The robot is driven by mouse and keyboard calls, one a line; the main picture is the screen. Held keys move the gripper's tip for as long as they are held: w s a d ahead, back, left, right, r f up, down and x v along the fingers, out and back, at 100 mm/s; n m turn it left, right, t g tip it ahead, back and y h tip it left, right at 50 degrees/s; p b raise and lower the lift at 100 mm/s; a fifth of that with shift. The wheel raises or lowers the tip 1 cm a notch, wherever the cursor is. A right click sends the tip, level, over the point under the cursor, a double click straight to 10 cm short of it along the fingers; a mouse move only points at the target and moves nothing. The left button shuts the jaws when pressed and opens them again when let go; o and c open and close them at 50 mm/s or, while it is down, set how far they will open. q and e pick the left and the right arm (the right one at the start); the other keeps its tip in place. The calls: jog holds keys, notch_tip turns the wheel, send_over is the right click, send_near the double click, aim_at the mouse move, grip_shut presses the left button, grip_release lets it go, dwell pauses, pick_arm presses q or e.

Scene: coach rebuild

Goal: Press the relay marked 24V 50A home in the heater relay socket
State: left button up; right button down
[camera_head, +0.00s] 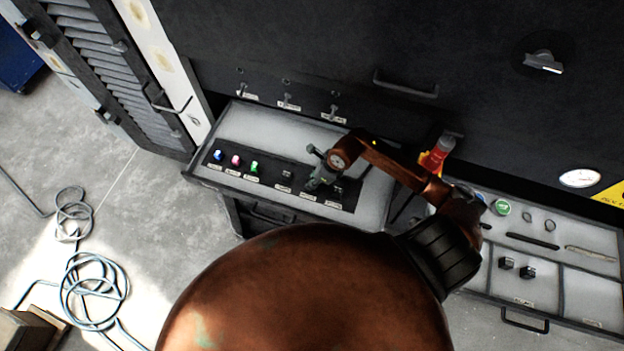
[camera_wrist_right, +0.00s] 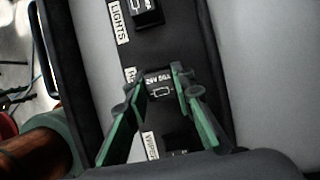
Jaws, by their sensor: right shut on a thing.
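The black relay with the print "24V 50A" (camera_wrist_right: 158,87) is between my right gripper's green fingers in the right wrist view. My right gripper (camera_wrist_right: 160,80) is shut on it, one finger on each side. In the head view my right gripper (camera_head: 321,174) is at the black relay strip (camera_head: 270,161) on the grey panel. The relay sits over the middle socket position, whose label is mostly hidden by a finger. I cannot tell how deep the relay sits. My left gripper is not in view.
A relay by the LIGHTS label (camera_wrist_right: 119,22) is on one side, and another dark relay (camera_wrist_right: 178,141) on the other. Blue, pink and green fuses (camera_head: 254,167) stand on the strip. An open drawer (camera_head: 588,289) at right holds two black relays (camera_head: 506,263).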

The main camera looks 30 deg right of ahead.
pick_arm(q)
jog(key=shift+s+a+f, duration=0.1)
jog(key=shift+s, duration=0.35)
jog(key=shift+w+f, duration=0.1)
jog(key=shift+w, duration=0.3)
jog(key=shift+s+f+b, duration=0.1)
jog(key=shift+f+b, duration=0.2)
jog(key=shift+b, duration=0.1)
dwell(1.1)
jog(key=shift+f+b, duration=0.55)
pick_arm(e)
jog(key=shift+f, duration=0.7)
jog(key=c, duration=1.6)
grip_release()
jog(key=shift+o, duration=0.3)
